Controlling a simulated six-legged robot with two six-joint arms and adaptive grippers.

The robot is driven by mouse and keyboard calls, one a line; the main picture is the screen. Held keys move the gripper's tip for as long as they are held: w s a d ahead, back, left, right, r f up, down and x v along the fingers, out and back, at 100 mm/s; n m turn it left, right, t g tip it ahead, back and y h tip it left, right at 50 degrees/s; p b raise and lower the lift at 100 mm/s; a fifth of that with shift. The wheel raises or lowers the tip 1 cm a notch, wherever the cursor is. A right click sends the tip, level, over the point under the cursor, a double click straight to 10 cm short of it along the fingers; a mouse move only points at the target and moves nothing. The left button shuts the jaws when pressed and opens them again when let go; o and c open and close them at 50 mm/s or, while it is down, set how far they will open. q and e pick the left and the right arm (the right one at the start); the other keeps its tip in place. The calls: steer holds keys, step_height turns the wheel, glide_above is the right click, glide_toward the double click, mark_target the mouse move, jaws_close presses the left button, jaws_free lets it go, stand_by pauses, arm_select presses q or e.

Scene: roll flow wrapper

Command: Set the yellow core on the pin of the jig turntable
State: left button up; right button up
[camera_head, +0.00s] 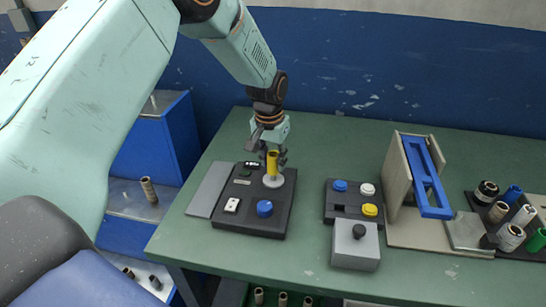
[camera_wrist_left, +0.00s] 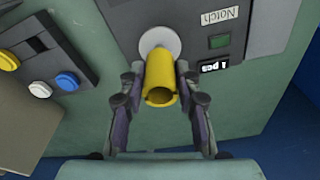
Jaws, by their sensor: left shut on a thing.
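The yellow core (camera_head: 272,163) stands roughly upright between the fingers of my left gripper (camera_head: 276,155), which is shut on it. The core is directly over the pale round turntable (camera_head: 273,182) of the dark jig. In the left wrist view, the core (camera_wrist_left: 160,80) shows its open end towards the camera, with a finger of my left gripper (camera_wrist_left: 160,75) on each side. The turntable disc (camera_wrist_left: 159,40) shows just past the core's far end. The pin is hidden, so I cannot tell whether the core is around it or just above it. My right gripper is not in view.
The jig box (camera_head: 246,221) carries a blue button (camera_head: 265,208) and a white switch (camera_head: 232,205). To the right are a button panel (camera_head: 343,205), a grey box with a black knob (camera_head: 355,250), a blue frame (camera_head: 428,180) and several rolls. The bench between them is clear.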

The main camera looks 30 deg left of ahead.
arm_select(q)
steer(key=shift+f+b, duration=0.4)
steer(key=shift+f, duration=0.85)
steer(key=shift+f, duration=0.1)
stand_by(0.9)
steer(key=o, duration=0.9)
steer(key=o, duration=0.5)
steer(key=shift+p, duration=0.3)
steer(key=shift+r+p, duration=3.6)
steer(key=shift+r, duration=0.4)
